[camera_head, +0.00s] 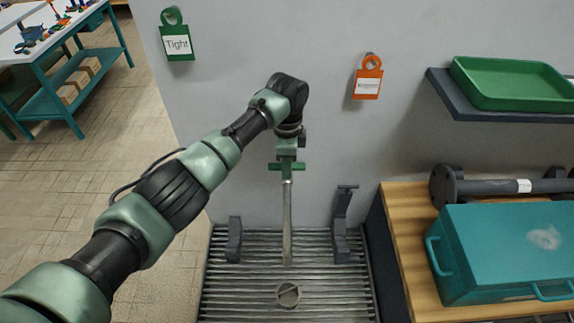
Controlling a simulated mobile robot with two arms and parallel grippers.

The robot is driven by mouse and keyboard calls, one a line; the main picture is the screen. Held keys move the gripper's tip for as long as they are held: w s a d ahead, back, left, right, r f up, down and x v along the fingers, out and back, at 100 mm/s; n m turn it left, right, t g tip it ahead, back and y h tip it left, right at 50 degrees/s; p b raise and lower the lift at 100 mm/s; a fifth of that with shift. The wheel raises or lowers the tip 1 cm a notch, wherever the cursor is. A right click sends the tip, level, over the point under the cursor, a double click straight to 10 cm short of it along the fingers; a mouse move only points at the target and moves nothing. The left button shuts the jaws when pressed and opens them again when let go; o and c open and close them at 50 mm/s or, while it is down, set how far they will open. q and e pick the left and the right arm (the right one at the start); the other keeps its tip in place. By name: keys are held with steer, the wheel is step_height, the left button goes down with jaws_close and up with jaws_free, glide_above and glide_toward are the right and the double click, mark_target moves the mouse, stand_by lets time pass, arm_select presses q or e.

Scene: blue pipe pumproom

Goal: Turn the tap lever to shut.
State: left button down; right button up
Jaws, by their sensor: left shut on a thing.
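My left arm reaches in from the left, and its gripper (288,149) points down in front of the grey wall. The gripper is shut on what looks like the green tap lever (299,167), a short crosspiece partly hidden by the gripper. The tap's body is mostly hidden behind my wrist and gripper. Below the crosspiece a narrow grey upright strip (287,222) runs down towards the grate; I cannot tell whether it is a metal pipe or running water. My right gripper is not in view.
A slatted metal grate (255,292) with a round drain (289,294) lies below. Dark brackets (234,240) (342,225) flank the strip. A green "Tight" tag (177,44) and an orange tag (368,83) hang on the wall. A teal toolbox (505,250) stands on the wooden bench at right.

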arm_select(q)
steer(key=c, duration=1.3)
jaws_free()
steer(key=shift+r, duration=0.55)
step_height(320, 180, up, 7)
steer(key=shift+f+b, duration=0.1)
steer(key=shift+b, duration=1.1)
steer(key=shift+f, duration=0.1)
